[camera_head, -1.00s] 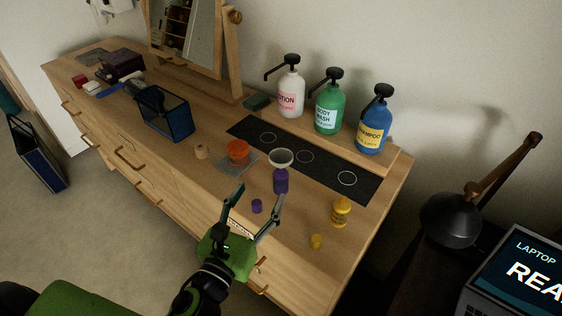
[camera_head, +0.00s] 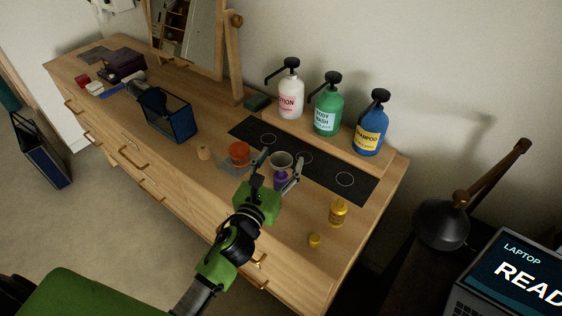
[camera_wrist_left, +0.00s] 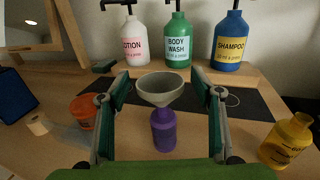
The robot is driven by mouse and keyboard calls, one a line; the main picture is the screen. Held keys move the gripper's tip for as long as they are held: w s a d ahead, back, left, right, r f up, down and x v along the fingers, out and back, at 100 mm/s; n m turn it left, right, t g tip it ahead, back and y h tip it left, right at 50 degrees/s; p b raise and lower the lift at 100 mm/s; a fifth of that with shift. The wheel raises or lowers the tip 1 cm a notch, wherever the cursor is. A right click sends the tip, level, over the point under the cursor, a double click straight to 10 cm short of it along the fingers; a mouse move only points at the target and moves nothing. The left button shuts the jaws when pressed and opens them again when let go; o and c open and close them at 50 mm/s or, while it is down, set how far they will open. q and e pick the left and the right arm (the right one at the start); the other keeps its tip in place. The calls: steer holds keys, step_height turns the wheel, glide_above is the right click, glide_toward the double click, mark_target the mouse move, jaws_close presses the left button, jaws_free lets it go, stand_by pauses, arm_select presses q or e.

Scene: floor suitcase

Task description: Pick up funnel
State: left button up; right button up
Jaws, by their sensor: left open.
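The grey funnel (camera_head: 281,159) sits in the mouth of a small purple bottle (camera_head: 280,181) on the wooden dresser top. In the left wrist view the funnel (camera_wrist_left: 159,88) is upright, its wide cone above the purple bottle (camera_wrist_left: 163,130). My left gripper (camera_head: 279,165) is open, with one finger on each side of the funnel. In the left wrist view its fingers (camera_wrist_left: 161,95) stand apart, with visible gaps to the cone. The gripper body hides the bottle's lower part in the head view. My right gripper is not in view.
Lotion (camera_head: 290,95), body wash (camera_head: 328,110) and shampoo (camera_head: 370,128) pump bottles stand on a ledge behind. An orange container (camera_head: 239,153) is left of the funnel. A yellow bottle (camera_head: 338,212) and yellow cap (camera_head: 314,240) are to the right. A blue mesh bin (camera_head: 170,122) is farther left.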

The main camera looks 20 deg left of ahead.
mark_target(281, 164)
arm_select(q)
steer(key=shift+w, duration=0.4)
steer(key=shift+s, duration=0.1)
steer(key=c, duration=0.9)
steer(key=shift+o, duration=0.2)
steer(key=shift+r, duration=0.6)
step_height(281, 164, up, 2)
steer(key=shift+r+p, duration=0.1)
steer(key=shift+p, duration=0.2)
steer(key=s+a+r, duration=0.2)
steer(key=s+r, duration=0.2)
steer(key=s, duration=0.2)
steer(key=s+a+r, duration=0.2)
steer(key=s+r, duration=0.3)
steer(key=s, duration=0.2)
steer(key=shift+a+r, duration=0.3)
steer(key=shift+a, duration=0.05)
